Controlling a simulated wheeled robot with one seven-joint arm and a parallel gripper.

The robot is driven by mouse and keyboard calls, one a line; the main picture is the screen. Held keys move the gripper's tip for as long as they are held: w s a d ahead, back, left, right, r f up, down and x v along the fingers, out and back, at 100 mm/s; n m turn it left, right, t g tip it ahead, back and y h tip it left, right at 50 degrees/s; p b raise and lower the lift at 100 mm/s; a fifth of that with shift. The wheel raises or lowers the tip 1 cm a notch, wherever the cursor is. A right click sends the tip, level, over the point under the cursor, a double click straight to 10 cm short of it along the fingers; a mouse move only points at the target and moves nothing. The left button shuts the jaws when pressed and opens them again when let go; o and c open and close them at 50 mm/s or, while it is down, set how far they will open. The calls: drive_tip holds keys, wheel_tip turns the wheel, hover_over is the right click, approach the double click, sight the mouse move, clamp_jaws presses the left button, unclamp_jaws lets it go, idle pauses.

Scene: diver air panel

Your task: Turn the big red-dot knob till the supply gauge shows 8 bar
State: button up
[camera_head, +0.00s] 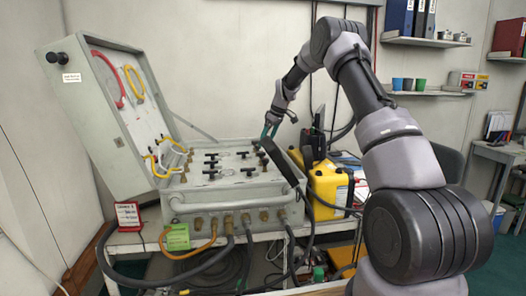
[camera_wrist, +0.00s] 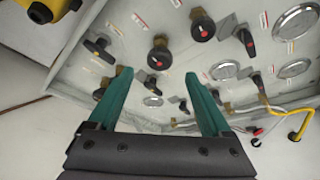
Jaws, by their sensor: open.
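The air panel (camera_head: 196,206) is an open grey case with black handles and knobs on its top. In the wrist view two round black knobs carry red marks: one (camera_wrist: 160,56) just beyond and between my fingertips, another (camera_wrist: 203,27) farther up and right. I cannot tell for sure which is the big one. My gripper (camera_wrist: 158,78) has green fingers, is open and holds nothing. In the head view my gripper (camera_head: 268,131) is over the panel's back right part. Several round gauges show, such as one at the right (camera_wrist: 293,68); their readings and labels are too small to read.
Black lever handles (camera_wrist: 100,48) stand near the knobs. Yellow hoses (camera_wrist: 285,112) run at the right of the wrist view. A yellow case (camera_head: 328,188) stands right of the panel. The raised lid (camera_head: 95,115) is at the left. Hoses hang in front.

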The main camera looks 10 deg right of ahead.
sight(262, 152)
drive_tip(key=x, duration=0.5)
drive_tip(key=shift+w+f, duration=0.1)
drive_tip(key=shift+f, duration=0.25)
clamp_jaws()
drive_tip(key=shift+a, duration=0.1)
